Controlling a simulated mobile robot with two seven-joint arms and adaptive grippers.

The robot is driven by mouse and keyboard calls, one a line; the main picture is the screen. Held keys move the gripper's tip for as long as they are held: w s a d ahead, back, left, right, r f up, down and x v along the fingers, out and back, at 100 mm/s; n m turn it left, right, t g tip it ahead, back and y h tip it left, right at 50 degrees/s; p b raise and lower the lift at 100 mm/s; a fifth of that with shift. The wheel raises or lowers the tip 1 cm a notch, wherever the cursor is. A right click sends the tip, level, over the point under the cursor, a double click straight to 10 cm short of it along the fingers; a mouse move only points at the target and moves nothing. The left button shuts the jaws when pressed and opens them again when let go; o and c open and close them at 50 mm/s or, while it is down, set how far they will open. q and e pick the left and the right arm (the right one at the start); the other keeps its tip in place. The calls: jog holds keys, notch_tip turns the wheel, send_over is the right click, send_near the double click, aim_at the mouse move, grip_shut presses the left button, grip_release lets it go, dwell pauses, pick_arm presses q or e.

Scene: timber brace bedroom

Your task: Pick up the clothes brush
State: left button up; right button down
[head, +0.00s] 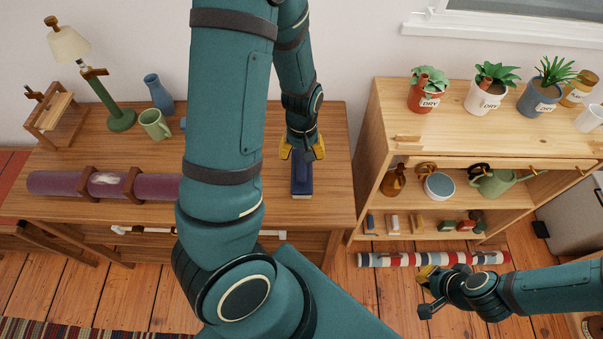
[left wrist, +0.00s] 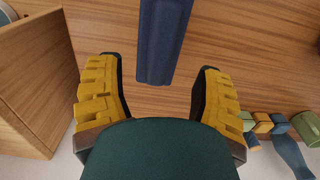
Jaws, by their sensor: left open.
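The clothes brush, a long dark blue block (head: 302,182) with a paler lower edge, lies on the wooden desk near its right end. In the left wrist view the brush (left wrist: 163,40) points down toward the gap between the fingers. My left gripper (head: 302,152) is open above the brush's far end, with its yellow-padded fingers (left wrist: 158,100) on either side. No contact with the brush is visible, and I cannot tell the exact height. My right gripper (head: 424,290) is open and empty at the lower right, well away from the desk.
A green mug (head: 154,124), a blue vase (head: 159,95), a lamp (head: 121,118) and a rolled purple bundle (head: 60,184) stand or lie on the desk's left. A shelf unit (head: 362,160) with potted plants stands close on the right. The desktop beside the brush is clear.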

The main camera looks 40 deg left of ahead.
aim_at(302, 164)
pick_arm(q)
notch_tip(302, 164, down, 6)
jog(key=shift+s+d+r+b, duration=0.1)
jog(key=shift+s+b, duration=0.05)
jog(key=shift+b, duration=0.85)
jog(key=shift+r, duration=0.1)
grip_shut()
